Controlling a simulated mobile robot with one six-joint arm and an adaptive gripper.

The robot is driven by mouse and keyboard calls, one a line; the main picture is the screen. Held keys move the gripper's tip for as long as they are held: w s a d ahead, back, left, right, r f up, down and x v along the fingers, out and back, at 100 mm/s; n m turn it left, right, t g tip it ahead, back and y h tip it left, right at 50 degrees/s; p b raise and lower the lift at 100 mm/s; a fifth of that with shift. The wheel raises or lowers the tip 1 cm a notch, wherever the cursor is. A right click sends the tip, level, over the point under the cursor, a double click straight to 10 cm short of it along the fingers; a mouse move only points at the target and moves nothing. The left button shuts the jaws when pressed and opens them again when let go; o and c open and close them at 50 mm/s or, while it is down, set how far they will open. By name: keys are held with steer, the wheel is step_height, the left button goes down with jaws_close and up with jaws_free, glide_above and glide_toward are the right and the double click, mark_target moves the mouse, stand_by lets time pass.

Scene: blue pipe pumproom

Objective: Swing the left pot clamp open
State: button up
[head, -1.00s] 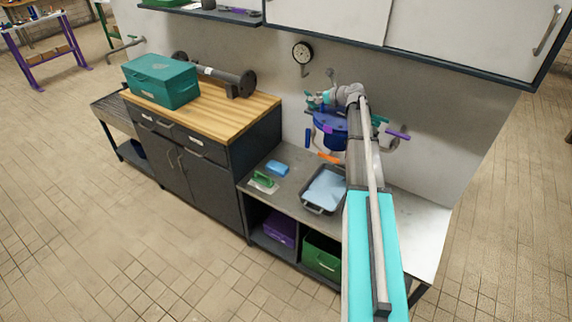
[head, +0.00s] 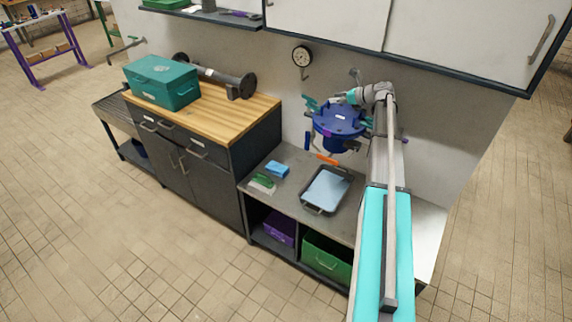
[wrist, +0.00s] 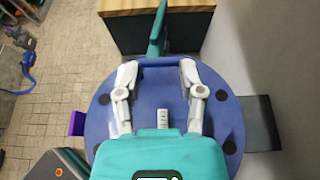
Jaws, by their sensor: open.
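The blue pot (head: 338,121) has a round lid with black bolts, and the lid (wrist: 160,76) fills the middle of the wrist view. The left pot clamp (head: 310,103) is a teal piece at the pot's left side. In the wrist view the clamp (wrist: 156,32) stands just beyond the lid's far edge, ahead of my fingertips. Whether it is latched or swung out is unclear. My gripper (head: 333,99) is open and empty above the lid. Its two fingers (wrist: 158,68) are spread wide with the clamp between their lines, apart from it.
The wall runs close behind the pot. A blue handle (head: 308,140) and an orange handle (head: 327,159) are at the pot's front left. A grey tray (head: 326,190) and a blue sponge (head: 277,168) lie on the bench. A gauge (head: 302,56) hangs above.

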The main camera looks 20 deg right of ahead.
steer(key=p+v, duration=0.2)
steer(key=v, duration=0.3)
steer(key=s+a+f+n+g+h+b, duration=0.1)
steer(key=s+a+f+n, duration=0.3)
steer(key=a, duration=0.5)
steer(key=s+a+f+n+g+h+b, duration=0.1)
steer(key=s+a+f+n+g+b, duration=0.1)
steer(key=s+a+f+n+g, duration=0.2)
steer(key=s+a+f+n+g+h+b, duration=0.1)
steer(key=s+a+f+n+g+b, duration=0.1)
steer(key=s+a+f+n, duration=0.3)
steer(key=shift+s+a+f+n+g+b, duration=0.6)
steer(key=shift+a+n, duration=1.5)
steer(key=shift+a, duration=3.65)
steer(key=shift+w+f+p, duration=0.15)
steer(key=shift+p, duration=0.15)
steer(key=s+a+f+n+g+h, duration=0.1)
steer(key=s+a+n+h, duration=0.1)
steer(key=s+a+n, duration=0.2)
steer(key=s+a+f+n+g+h, duration=0.1)
steer(key=s+a+n+h, duration=0.2)
steer(key=s+n, duration=0.4)
steer(key=s+a, duration=0.1)
steer(key=s, duration=0.2)
steer(key=shift+s, duration=0.25)
steer(key=shift+a, duration=0.1)
